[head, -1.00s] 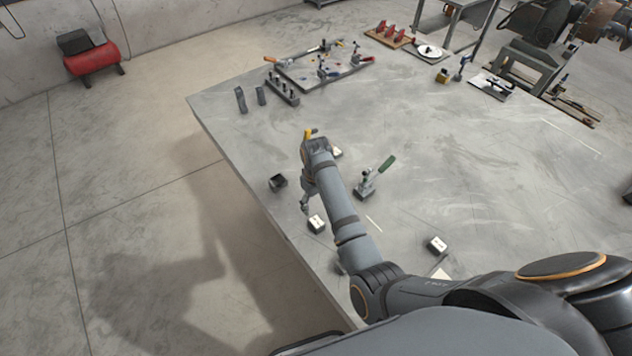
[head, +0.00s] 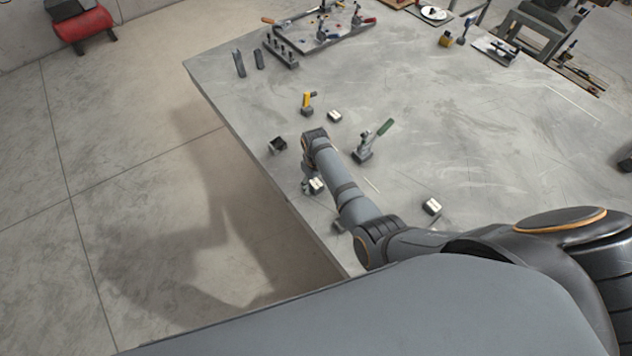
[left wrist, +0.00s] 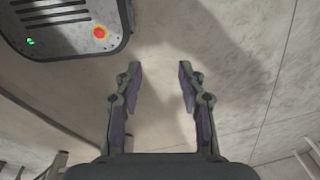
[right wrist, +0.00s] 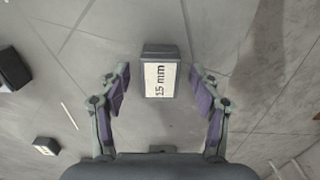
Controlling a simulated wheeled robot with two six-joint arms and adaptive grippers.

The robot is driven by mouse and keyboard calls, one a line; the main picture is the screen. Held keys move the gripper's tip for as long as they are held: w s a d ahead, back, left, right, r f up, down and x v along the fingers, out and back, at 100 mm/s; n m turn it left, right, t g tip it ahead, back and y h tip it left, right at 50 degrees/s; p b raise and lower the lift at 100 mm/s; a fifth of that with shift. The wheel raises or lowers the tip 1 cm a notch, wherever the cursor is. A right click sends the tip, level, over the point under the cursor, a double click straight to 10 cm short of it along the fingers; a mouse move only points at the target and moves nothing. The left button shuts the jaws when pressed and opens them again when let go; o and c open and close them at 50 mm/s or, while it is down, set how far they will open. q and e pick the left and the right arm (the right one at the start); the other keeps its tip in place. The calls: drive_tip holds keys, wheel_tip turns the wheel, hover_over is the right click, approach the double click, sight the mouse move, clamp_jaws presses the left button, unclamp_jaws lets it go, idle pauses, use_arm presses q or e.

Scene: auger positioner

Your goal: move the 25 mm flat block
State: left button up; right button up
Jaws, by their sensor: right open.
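A dark block with a white label reading "15 mm" (right wrist: 160,80) lies on the table in the right wrist view. My right gripper (right wrist: 159,78) is open, with one finger on each side of this block and gaps to both sides. In the head view the same block (head: 318,186) is beside my right gripper (head: 308,189), near the table's left edge. Two more white-labelled blocks lie farther back (head: 335,116) and to the right (head: 432,206); their labels are too small to read, so I cannot tell which is 25 mm. My left gripper (left wrist: 160,80) is open and empty over the floor.
A green-handled clamp (head: 364,152), a yellow-handled piece (head: 307,106) and a small dark open-topped part (head: 278,144) stand near my right arm. A tool board (head: 325,35) and two dark upright pieces (head: 239,62) are at the back. The table's right half (head: 500,140) is mostly clear.

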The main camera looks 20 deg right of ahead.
drive_tip(key=shift+f, duration=0.25)
drive_tip(key=c, duration=0.4)
use_arm(q)
drive_tip(key=shift+w, duration=0.45)
use_arm(e)
clamp_jaws()
